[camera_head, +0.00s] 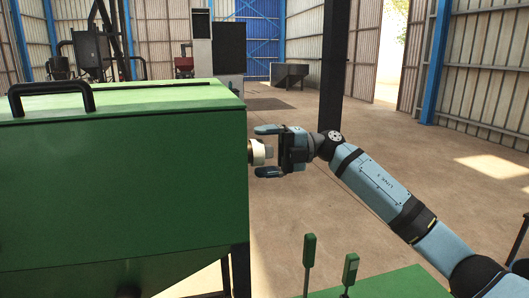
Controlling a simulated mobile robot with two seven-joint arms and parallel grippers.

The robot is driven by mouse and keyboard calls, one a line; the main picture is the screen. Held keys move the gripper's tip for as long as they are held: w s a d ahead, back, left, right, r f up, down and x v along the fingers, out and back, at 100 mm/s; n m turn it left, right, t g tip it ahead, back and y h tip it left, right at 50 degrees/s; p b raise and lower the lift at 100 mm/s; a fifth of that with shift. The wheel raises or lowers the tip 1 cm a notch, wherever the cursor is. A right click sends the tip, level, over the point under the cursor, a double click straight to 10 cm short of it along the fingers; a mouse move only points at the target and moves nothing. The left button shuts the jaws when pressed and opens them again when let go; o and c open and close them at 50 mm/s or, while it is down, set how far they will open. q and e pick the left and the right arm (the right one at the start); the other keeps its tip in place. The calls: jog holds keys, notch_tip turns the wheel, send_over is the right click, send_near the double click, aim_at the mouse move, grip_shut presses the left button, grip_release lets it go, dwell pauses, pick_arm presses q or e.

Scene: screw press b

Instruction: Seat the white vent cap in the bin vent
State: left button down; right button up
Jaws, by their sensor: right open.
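The white vent cap (258,152) is at the right side wall of the green bin (120,185), near the wall's far upper part. The bin vent itself is hidden behind the cap and the bin's edge, so I cannot tell how deep the cap sits. My right gripper (268,152) is open, with one finger above and one below the cap's outer end, and its fingers point toward the bin. A gap shows between the fingers and the cap. My left gripper is not in view.
A black handle (50,96) stands on the bin's lid. Two green levers (309,250) (350,269) rise at the lower right by a green surface (395,284). A dark post (333,65) stands behind my right wrist. The floor (430,190) beyond is open.

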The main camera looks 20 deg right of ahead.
jog(key=shift+d+f, duration=0.1)
jog(key=shift+d, duration=0.2)
jog(key=d+b, duration=0.4)
jog(key=d, duration=0.9)
jog(key=shift+d, duration=0.15)
jog(key=shift+s, duration=0.1)
